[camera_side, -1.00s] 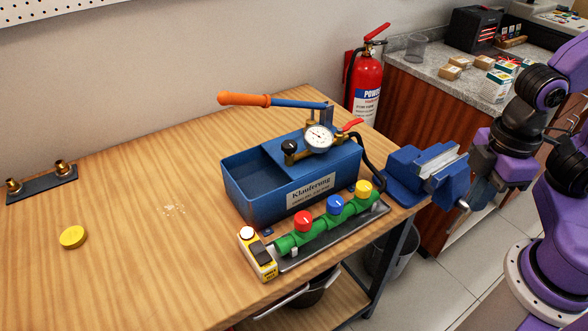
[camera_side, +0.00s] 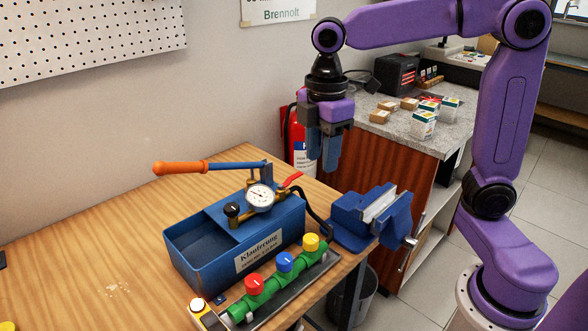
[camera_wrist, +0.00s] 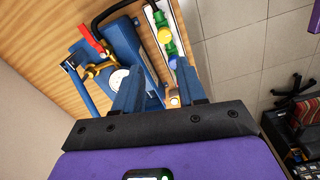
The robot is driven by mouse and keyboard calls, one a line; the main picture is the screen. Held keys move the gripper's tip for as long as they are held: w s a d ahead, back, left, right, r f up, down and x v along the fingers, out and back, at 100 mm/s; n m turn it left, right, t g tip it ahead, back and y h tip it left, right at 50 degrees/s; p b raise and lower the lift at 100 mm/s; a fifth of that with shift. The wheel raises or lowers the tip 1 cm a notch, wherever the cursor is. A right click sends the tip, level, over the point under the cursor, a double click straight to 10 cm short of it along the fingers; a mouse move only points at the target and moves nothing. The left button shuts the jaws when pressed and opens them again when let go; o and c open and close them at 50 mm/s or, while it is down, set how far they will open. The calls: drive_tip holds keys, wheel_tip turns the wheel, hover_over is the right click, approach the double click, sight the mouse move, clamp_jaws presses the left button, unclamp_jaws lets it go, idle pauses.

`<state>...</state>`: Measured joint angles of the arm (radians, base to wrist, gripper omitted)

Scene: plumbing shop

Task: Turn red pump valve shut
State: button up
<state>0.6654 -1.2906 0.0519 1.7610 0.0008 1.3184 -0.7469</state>
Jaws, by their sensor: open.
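The blue pump box (camera_side: 190,262) stands on the wooden bench. Its round gauge (camera_side: 259,197) sits on brass fittings, and the red valve lever (camera_side: 292,179) sticks out on the gauge's right, tilted upward. In the wrist view the red lever (camera_wrist: 90,38) lies left of the fingers, beside the brass fitting (camera_wrist: 103,72). My gripper (camera_side: 322,162) is open and empty, fingers pointing down, in the air above and right of the lever in the side view. It also shows in the wrist view (camera_wrist: 158,68). Nothing touches the lever.
A pump handle with orange grip (camera_side: 180,168) rises over the box. A green manifold (camera_side: 268,286) with red, blue and yellow knobs lies in front. A blue vise (camera_side: 365,218) is at the bench corner. A fire extinguisher (camera_side: 297,140) stands behind. The bench's left is largely clear.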

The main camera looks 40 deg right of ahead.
wheel_tip(320, 180, up, 5)
drive_tip(key=n, duration=0.2)
hover_over(295, 175)
wheel_tip(295, 175, down, 17)
drive_tip(key=shift+c, duration=0.3)
clamp_jaws()
